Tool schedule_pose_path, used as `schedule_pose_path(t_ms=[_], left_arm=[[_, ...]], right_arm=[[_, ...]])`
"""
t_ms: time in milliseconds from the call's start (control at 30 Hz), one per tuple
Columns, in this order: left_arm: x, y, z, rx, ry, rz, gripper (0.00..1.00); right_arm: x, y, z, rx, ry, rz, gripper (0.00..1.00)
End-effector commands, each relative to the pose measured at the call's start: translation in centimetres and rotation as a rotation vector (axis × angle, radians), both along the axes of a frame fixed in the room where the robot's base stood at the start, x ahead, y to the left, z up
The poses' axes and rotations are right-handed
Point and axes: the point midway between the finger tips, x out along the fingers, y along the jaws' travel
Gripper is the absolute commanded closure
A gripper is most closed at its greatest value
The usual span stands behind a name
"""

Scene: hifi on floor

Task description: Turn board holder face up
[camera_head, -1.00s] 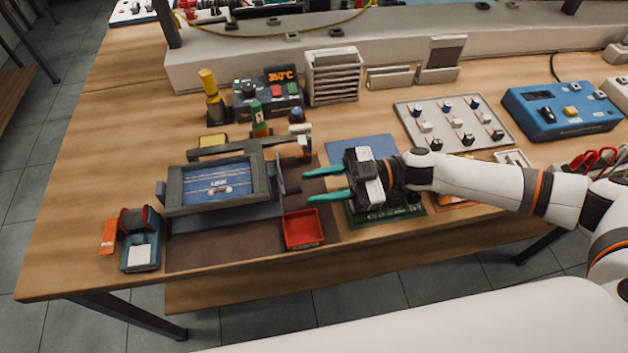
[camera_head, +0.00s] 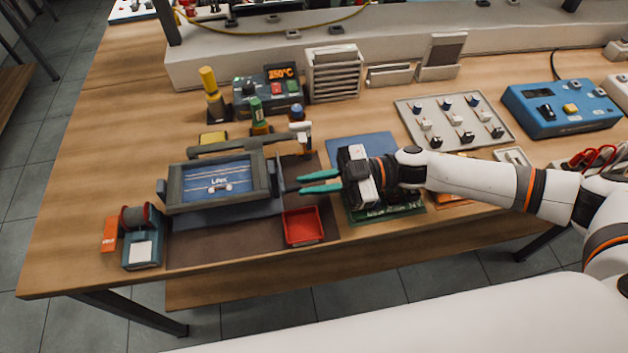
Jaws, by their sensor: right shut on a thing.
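The board holder (camera_head: 175,188) is a dark grey frame around a blue board (camera_head: 218,182) with white lettering, at the left of the bench in the head view. The board's lettered side shows toward the camera, and the frame looks tilted on its stand. My right gripper (camera_head: 300,183) has green fingers and reaches in from the right. Its fingers are close together, shut on the small handle at the holder's right side. The fingers hide most of that handle. My left gripper is out of view.
A red tray (camera_head: 303,227) lies just below the right fingers. A solder spool stand (camera_head: 141,244) is at the front left. A soldering station (camera_head: 268,92) and bottles stand behind the holder. A green circuit board (camera_head: 395,208) lies under my right wrist.

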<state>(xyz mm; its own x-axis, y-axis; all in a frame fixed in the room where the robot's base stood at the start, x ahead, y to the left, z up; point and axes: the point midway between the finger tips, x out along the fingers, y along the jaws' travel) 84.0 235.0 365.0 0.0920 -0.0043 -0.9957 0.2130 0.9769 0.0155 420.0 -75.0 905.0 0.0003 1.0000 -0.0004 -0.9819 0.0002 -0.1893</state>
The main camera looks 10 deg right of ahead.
Motion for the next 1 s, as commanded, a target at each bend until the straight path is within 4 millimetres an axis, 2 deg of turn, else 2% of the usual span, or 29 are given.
schedule_pose_path(t_ms=[267, 600, 1000], left_arm=[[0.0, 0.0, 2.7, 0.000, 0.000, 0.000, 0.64], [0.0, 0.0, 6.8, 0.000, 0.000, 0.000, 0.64], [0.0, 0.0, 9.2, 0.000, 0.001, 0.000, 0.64]], right_arm=[[0.0, 0.0, 1.0, 0.000, 0.111, 0.000, 1.00], [0.3, 0.0, 2.2, 0.000, 0.361, 0.000, 1.00], [0.8, 0.0, 2.7, 0.001, 0.571, 0.000, 1.00]])
